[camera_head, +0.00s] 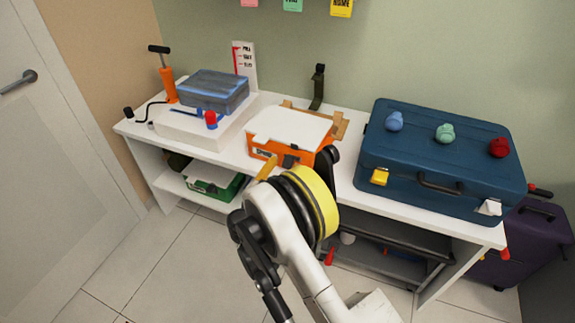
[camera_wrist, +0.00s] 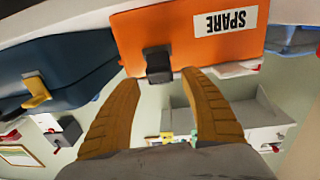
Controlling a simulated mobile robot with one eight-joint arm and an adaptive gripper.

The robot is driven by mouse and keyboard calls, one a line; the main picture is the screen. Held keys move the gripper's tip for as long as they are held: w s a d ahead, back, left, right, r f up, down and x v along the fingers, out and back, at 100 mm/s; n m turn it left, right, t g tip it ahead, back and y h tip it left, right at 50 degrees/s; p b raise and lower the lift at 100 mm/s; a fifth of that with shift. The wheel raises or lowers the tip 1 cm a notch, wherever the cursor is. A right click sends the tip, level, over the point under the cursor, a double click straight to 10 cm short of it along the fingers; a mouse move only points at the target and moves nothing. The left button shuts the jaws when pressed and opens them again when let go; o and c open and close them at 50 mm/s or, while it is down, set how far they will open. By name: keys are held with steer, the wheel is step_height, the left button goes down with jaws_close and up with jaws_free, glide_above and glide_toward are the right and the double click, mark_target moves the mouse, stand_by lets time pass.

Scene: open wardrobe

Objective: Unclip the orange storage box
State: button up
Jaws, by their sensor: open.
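The orange storage box (camera_head: 283,137) with a white lid stands on the white bench, near its middle. In the wrist view its orange front (camera_wrist: 205,38) carries a white label reading SPARE, upside down in that picture. A black clip (camera_wrist: 158,65) sits on this front and looks closed, though its far edge is hard to make out; it also shows in the head view (camera_head: 289,161). My gripper (camera_wrist: 158,79) is open, its two tan fingers apart, with the clip in line with the gap between the tips. I cannot tell whether they touch the box. My arm hides part of the gripper in the head view.
A large blue case (camera_head: 440,160) with a yellow latch stands close on the right. A grey-blue box (camera_head: 214,92) on a white block (camera_head: 200,128) stands on the left. An orange pump (camera_head: 167,82) is behind. A green box (camera_head: 215,185) sits on the lower shelf.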

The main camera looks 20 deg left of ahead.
steer(key=shift+w+d, duration=0.15)
steer(key=shift+w, duration=1)
steer(key=shift+r, duration=0.1)
steer(key=c, duration=1.1)
steer(key=shift+s+f+t+h, duration=0.25)
steer(key=shift+f+t, duration=0.25)
steer(key=shift+t, duration=0.5)
